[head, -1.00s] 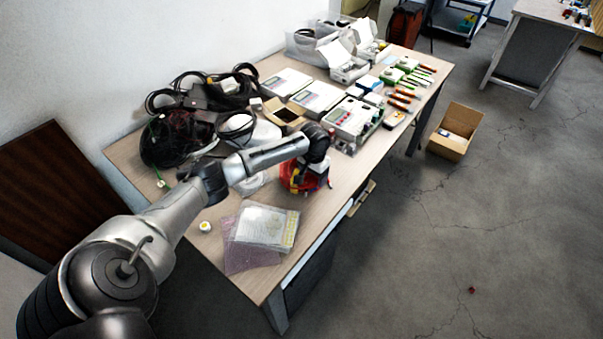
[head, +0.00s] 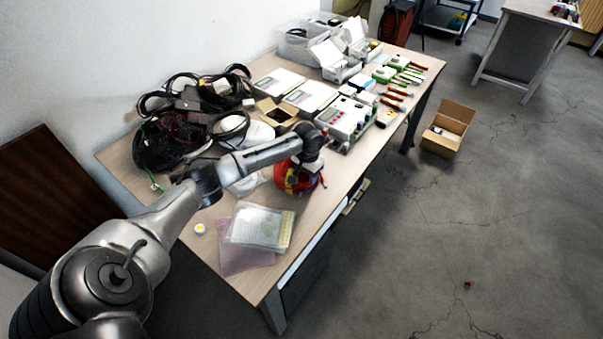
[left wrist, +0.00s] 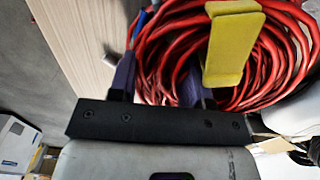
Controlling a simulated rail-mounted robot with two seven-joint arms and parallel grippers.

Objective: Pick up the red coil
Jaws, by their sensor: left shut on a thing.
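The red coil (head: 283,181) is a loop of red cable near the front edge of the wooden table, beneath my left gripper. In the left wrist view the red coil (left wrist: 175,52) fills the upper right, with a yellow piece (left wrist: 233,45) across it. My left gripper (head: 312,176) reaches down onto the coil from the end of my left arm. In the left wrist view its dark fingers (left wrist: 160,85) are at the coil's near strands and shut on them. Whether the coil is off the table cannot be told. My right gripper is not in view.
The wooden table (head: 215,273) has black cables (head: 170,145) at the back left. Clear plastic cases (head: 260,227) lie in front of the coil. A white device with red buttons (head: 345,119) stands behind it. A cardboard box (head: 447,128) sits on the floor at right.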

